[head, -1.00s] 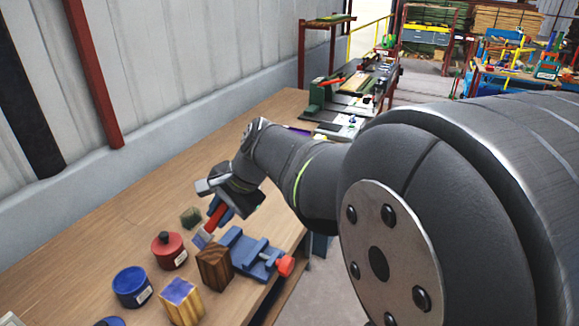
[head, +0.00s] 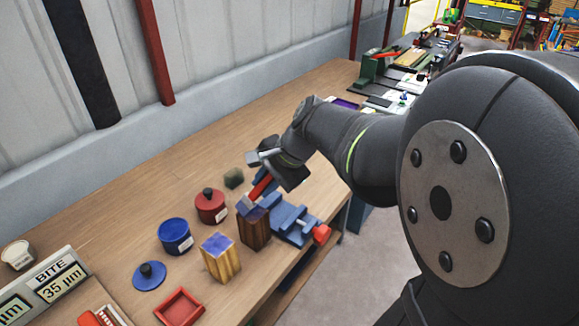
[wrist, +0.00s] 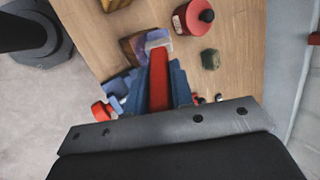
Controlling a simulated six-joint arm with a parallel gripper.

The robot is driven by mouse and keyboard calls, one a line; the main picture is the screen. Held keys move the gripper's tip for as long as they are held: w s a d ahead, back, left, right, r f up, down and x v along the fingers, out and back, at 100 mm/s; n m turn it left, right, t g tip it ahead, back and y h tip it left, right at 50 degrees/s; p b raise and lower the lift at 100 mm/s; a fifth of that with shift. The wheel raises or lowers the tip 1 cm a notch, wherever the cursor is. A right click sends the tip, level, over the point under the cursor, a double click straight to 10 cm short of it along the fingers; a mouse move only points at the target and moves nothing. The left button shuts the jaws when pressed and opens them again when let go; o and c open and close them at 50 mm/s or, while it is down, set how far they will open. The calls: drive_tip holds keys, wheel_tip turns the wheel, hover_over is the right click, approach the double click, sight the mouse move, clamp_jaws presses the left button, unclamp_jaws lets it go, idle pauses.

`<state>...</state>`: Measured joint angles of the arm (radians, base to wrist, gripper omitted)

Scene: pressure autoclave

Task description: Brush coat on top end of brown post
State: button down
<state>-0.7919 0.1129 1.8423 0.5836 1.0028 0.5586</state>
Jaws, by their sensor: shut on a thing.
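The brown post (head: 255,235) stands upright on the bench, and its top end shows blue-purple colour. In the wrist view the post (wrist: 128,47) has a purple patch beside a bare brown part of its top. My gripper (head: 268,172) is shut on a brush with a red handle (head: 260,186). The brush (wrist: 158,80) points down, and its pale bristles (wrist: 157,39) are at the post's top, seemingly touching it. A lighter striped post (head: 222,264) with a blue top stands to the left. An open blue pot (head: 175,239) is behind it.
A blue vise (head: 285,222) with a red knob (head: 321,234) is close right of the brown post. A red lidded pot (head: 211,209) and a small dark green block (head: 233,178) stand behind. A blue lid (head: 150,276) and red tray (head: 180,307) lie in front.

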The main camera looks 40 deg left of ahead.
drive_tip(key=shift+w+d, duration=1.25)
drive_tip(key=shift+w, duration=0.55)
drive_tip(key=s+r, duration=0.3)
drive_tip(key=r, duration=0.5)
drive_tip(key=shift+s, duration=0.3)
